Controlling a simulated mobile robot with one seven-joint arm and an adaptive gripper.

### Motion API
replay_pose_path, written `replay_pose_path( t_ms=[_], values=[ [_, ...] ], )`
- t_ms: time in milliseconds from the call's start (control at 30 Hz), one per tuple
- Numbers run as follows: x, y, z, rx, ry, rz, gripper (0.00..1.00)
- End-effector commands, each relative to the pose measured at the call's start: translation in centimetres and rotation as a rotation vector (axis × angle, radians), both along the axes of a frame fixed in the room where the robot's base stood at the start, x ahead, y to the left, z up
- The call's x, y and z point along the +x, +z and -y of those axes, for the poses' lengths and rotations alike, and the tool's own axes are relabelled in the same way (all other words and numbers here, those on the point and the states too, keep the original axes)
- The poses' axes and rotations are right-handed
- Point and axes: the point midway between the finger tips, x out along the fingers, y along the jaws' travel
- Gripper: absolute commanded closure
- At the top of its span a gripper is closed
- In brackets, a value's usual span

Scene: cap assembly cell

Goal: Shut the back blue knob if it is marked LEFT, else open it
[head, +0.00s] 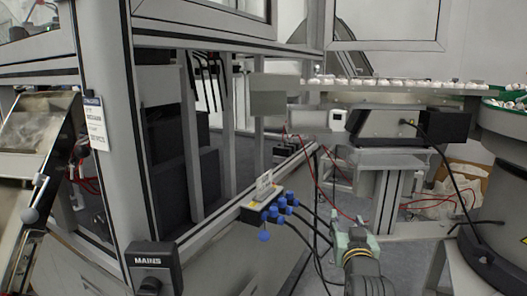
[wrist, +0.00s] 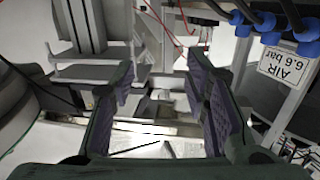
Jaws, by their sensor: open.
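Several blue knobs (head: 273,211) sit in a cluster on a small manifold with dark hoses, on the frame rail in the middle of the head view. The farthest one (head: 290,196) is at the upper right of the cluster. No LEFT mark can be read on any knob. Some blue fittings (wrist: 268,24) show at the top right of the wrist view, beside an upside-down label (wrist: 287,66) reading AIR 6.6 bar. My gripper (head: 355,240) is right of and below the cluster, apart from it. Its fingers (wrist: 165,100) are wide apart with nothing between them.
A black MAINS box (head: 152,268) stands at the lower left on the cell frame. A conveyor of white caps (head: 390,84) is behind, with a grey feeder drum (head: 505,165) at the right.

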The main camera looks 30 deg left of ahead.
Motion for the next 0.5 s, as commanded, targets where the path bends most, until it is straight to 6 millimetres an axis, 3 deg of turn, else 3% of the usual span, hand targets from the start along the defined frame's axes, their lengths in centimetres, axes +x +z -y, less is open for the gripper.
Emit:
replay_pose_path(
  t_ms=[500],
  values=[
    [-4.4,7.8,-5.7,0.054,0.030,0.248,0.58]
  ],
)
